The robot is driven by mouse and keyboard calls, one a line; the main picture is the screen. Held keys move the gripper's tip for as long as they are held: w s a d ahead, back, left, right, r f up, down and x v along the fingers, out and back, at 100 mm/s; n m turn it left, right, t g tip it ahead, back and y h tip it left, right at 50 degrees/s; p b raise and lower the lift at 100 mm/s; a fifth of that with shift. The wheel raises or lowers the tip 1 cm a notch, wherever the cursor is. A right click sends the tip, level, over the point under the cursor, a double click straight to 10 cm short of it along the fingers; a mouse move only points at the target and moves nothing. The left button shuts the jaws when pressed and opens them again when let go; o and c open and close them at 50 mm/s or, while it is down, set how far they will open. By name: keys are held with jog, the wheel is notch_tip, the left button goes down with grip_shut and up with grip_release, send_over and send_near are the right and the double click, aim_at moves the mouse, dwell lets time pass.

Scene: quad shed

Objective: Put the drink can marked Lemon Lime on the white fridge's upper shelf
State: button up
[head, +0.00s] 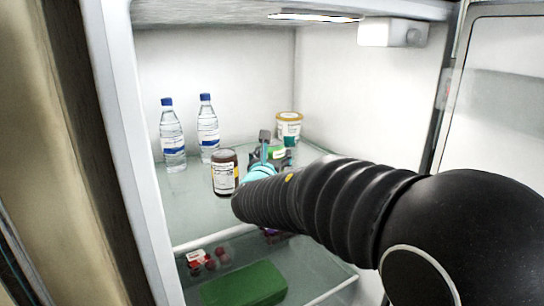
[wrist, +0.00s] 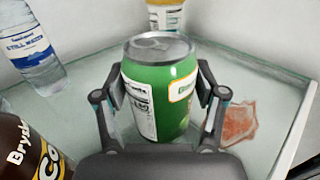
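A green drink can (wrist: 160,88) stands upright between the two fingers of my gripper (wrist: 160,90) in the wrist view. The finger pads appear to touch its left and right sides. Its front label is turned to the right and only partly shows, so I cannot read it. In the head view my gripper (head: 268,155) is inside the white fridge (head: 112,120), over the glass upper shelf (head: 190,215), and a little green of the can (head: 277,152) shows past it. The can's base is at or close to the shelf; I cannot tell if it touches.
A brown jar (head: 225,173) stands left of my gripper. Two water bottles (head: 172,135) (head: 208,128) stand behind it, and a white-and-yellow tub (head: 289,128) is behind the can. A green box (head: 245,285) lies on the lower level. The open door (head: 500,100) is at right.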

jog(key=shift+o, duration=0.9)
jog(key=shift+r, duration=0.1)
jog(key=shift+s, duration=0.15)
jog(key=s, duration=0.3)
jog(key=s+a, duration=0.1)
jog(key=s, duration=0.6)
jog(key=shift+a+r, duration=0.1)
jog(key=shift+a, duration=0.05)
jog(key=shift+s, duration=0.85)
